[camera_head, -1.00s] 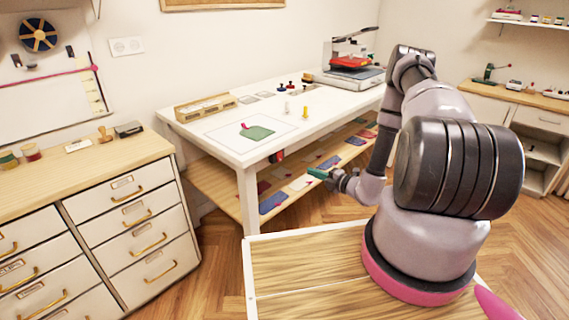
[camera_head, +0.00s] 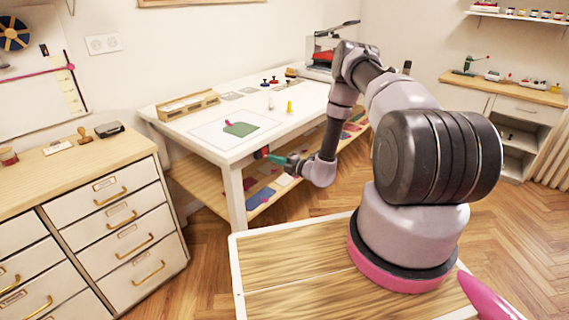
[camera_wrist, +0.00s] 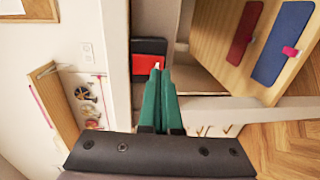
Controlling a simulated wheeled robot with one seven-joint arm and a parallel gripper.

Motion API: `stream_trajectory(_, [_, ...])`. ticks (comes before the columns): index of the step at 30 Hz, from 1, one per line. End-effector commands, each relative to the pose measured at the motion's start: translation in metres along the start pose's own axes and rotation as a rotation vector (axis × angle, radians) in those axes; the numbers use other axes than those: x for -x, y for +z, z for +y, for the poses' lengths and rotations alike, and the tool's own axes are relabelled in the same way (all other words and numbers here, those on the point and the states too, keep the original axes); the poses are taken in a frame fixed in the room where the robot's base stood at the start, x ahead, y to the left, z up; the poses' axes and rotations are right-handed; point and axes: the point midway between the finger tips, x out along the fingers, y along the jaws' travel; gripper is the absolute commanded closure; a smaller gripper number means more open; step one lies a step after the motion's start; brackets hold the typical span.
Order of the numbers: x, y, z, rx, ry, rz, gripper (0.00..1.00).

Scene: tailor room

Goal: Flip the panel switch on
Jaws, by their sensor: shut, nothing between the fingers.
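The switch panel is a small black and red box (camera_wrist: 149,47) under the table edge in the wrist view. A small pale piece, perhaps the switch lever, shows at its red part, right by my fingertips. In the head view the box (camera_head: 260,154) is a small dark and red patch under the tabletop's front edge. My gripper (camera_wrist: 161,71) has green fingers, shut and empty, with their tips overlapping the box's lower right edge in the picture. I cannot tell whether they touch it. In the head view my gripper (camera_head: 269,156) points left at the box.
The white table (camera_head: 205,132) carries a green fabric piece (camera_head: 240,129), a wooden tray (camera_head: 188,105) and small pieces. A wooden shelf (camera_wrist: 219,40) with coloured pieces lies below it. A drawer cabinet (camera_head: 125,215) stands at left. Open floor lies between.

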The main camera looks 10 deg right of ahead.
Motion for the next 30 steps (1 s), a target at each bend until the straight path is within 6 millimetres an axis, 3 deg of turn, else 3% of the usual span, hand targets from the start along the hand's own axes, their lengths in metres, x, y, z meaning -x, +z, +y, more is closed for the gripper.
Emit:
stream_trajectory(7, [-0.018, 0.000, 0.000, 0.001, -0.001, 0.001, 1.00])
stream_trajectory(30, [-0.018, 0.001, -0.002, 0.000, 0.030, 0.001, 1.00])
